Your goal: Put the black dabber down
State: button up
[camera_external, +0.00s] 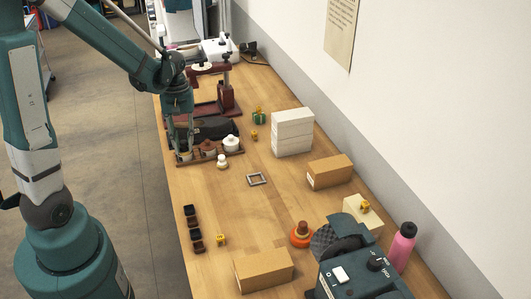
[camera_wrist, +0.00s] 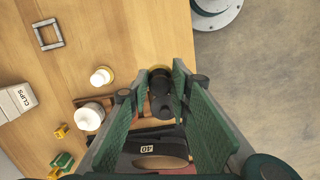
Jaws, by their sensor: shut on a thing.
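My gripper (camera_wrist: 168,108) has its green-padded fingers on either side of the black dabber (camera_wrist: 160,88), a dark rounded piece, and is shut on it. In the external view my gripper (camera_external: 183,152) is low at the left end of a brown wooden rack (camera_external: 213,157); the fingers hide most of the dabber there. The rack also shows in the wrist view (camera_wrist: 122,104), partly behind the fingers. A brown dabber (camera_external: 207,147) and a large white dabber (camera_external: 231,144) stand on the rack. I cannot tell whether the black dabber touches the rack.
A small white dabber (camera_external: 222,161) stands on the table just in front of the rack. A black item marked 40 (camera_wrist: 150,148) lies behind the rack. White boxes (camera_external: 292,132) stand to the right. A grey square frame (camera_external: 257,179) lies on otherwise clear table.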

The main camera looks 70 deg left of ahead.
jog(key=w, duration=0.6)
jog(key=shift+r, duration=0.1)
jog(key=shift+f, duration=2.95)
jog(key=shift+f, duration=2.05)
jog(key=shift+f+b, duration=0.15)
jog(key=shift+b, duration=0.2)
jog(key=o, duration=0.8)
jog(key=shift+c, duration=0.2)
